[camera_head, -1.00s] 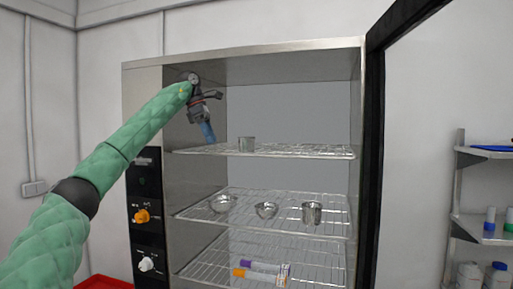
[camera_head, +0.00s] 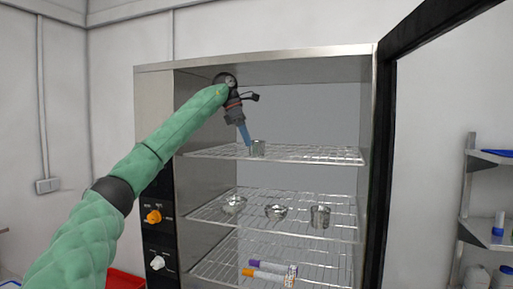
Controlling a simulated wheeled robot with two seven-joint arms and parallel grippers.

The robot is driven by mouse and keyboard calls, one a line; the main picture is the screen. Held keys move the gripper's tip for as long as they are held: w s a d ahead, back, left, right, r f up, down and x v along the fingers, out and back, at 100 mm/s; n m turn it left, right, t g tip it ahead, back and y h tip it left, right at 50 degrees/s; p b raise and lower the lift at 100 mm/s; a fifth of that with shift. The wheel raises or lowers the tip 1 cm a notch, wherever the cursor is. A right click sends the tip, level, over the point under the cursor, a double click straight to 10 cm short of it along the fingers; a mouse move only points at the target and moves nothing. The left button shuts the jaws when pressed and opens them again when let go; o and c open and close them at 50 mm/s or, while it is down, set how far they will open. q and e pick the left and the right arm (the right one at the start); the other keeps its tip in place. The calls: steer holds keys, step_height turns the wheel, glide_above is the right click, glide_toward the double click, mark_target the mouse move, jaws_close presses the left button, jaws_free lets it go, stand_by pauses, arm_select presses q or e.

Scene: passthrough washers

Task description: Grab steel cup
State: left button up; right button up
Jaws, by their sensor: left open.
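A small steel cup (camera_head: 259,148) stands upright on the top wire shelf (camera_head: 315,154) of the open cabinet. My left gripper (camera_head: 246,142) reaches in from the left, its blue fingers pointing down just left of the cup. The gripper is open; the fingers overlap or nearly touch the cup's left edge in the picture, and I cannot tell whether they touch it. Another steel cup (camera_head: 320,216) stands on the middle shelf, right of two steel bowls (camera_head: 233,204) (camera_head: 276,211). My right gripper is not in view.
The cabinet's side wall (camera_head: 206,190) and top edge (camera_head: 255,60) bound the arm. The dark door frame (camera_head: 383,190) stands open at right. Tubes with purple and orange caps (camera_head: 268,270) lie on the bottom shelf. The top shelf is clear right of the cup.

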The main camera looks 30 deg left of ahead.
mark_target(257, 145)
arm_select(q)
steer(key=w+d+p, duration=0.1)
steer(key=w+d+f+p, duration=0.1)
steer(key=shift+d+p, duration=0.25)
steer(key=shift+p, duration=0.05)
steer(key=shift+s+f+p, duration=0.1)
steer(key=shift+f+p, duration=0.45)
steer(key=shift+f, duration=0.2)
steer(key=shift+w+d+f, duration=0.2)
steer(key=shift+w, duration=0.05)
steer(key=shift+s+a, duration=0.1)
steer(key=shift+s, duration=0.05)
steer(key=c, duration=1.1)
steer(key=shift+o, duration=0.2)
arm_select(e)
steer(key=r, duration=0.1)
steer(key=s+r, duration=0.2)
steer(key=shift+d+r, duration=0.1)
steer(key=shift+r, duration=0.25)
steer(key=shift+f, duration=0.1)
